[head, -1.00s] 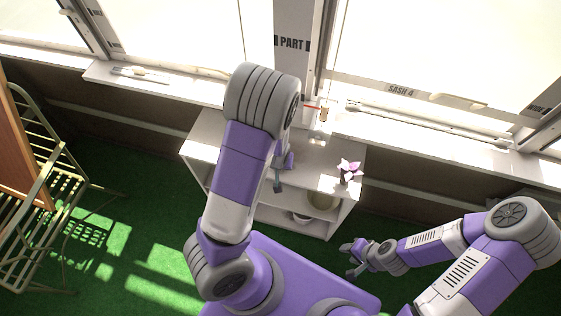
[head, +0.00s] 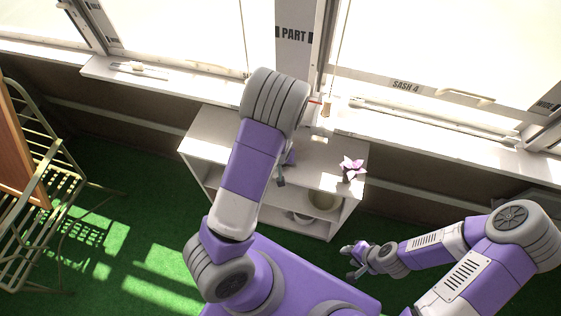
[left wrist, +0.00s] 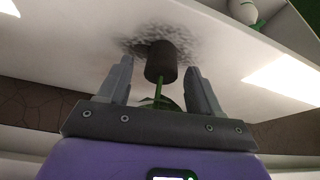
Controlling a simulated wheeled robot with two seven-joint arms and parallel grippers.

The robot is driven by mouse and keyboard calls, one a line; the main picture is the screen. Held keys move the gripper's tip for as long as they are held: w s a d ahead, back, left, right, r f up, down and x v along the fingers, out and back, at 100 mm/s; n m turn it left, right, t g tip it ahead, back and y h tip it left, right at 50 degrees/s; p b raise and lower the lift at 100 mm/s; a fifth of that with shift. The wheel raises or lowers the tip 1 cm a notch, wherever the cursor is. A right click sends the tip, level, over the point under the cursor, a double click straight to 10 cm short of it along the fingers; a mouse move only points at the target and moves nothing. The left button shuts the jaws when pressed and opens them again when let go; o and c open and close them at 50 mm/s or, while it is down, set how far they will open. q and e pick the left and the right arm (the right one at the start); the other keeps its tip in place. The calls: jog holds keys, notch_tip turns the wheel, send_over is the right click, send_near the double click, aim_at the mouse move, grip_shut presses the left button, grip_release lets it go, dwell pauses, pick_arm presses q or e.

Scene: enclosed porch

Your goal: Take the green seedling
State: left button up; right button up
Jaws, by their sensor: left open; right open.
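The green seedling shows in the left wrist view as a thin green stem (left wrist: 158,92) with leaves near the palm, in a small dark pot (left wrist: 161,62). The pot is at the white shelf top, between the two fingers of my left gripper (left wrist: 158,74). The fingers are open, with a gap on each side of the pot. In the head view my left arm hides the seedling and most of this gripper. My right gripper (head: 354,260) is open and empty, low over the floor to the right of the shelf.
A pink flower (head: 351,167) in a dark pot stands at the right end of the white shelf unit (head: 205,142). A bowl (head: 322,200) sits on a lower level. The window sill (head: 400,125) runs behind. A slatted metal chair (head: 40,180) is at left.

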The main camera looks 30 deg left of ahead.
pick_arm(q)
jog(key=c, duration=0.9)
